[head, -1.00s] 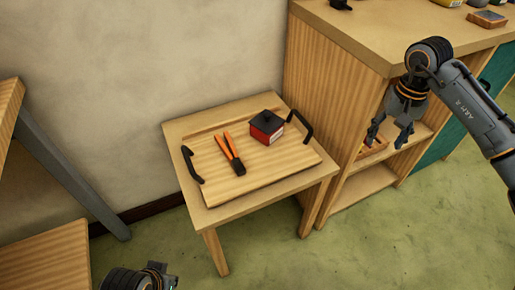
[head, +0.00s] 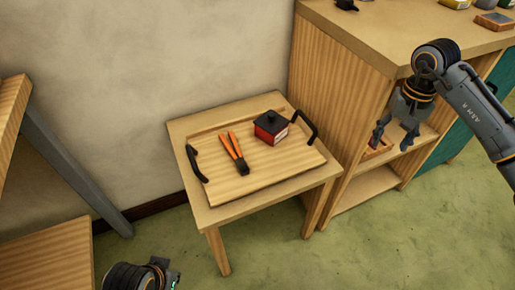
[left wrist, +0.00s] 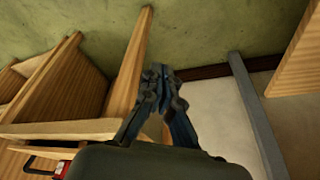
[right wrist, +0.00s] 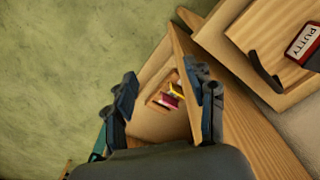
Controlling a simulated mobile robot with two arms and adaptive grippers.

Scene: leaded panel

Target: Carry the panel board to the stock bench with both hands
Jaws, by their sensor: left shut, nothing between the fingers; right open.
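The panel board (head: 270,172) lies flat on a small wooden table, with a black handle at its left (head: 193,164) and right (head: 306,127) ends. An orange-handled tool (head: 235,152) and a red tin with a black lid (head: 271,127) rest on it. The right wrist view shows the tin (right wrist: 303,40) labelled PUTTY. My right gripper (head: 393,142) is open and empty, right of the board in front of the shelf unit. My left gripper is at the bottom edge of the head view, its fingers not clear there; the left wrist view shows it (left wrist: 161,75) shut and empty.
A wooden shelf unit (head: 335,95) stands close right of the small table (head: 225,215), with items on top and a small tray (head: 376,148) inside. Another wooden piece with a grey leg (head: 75,170) stands at the left. Green floor in front is clear.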

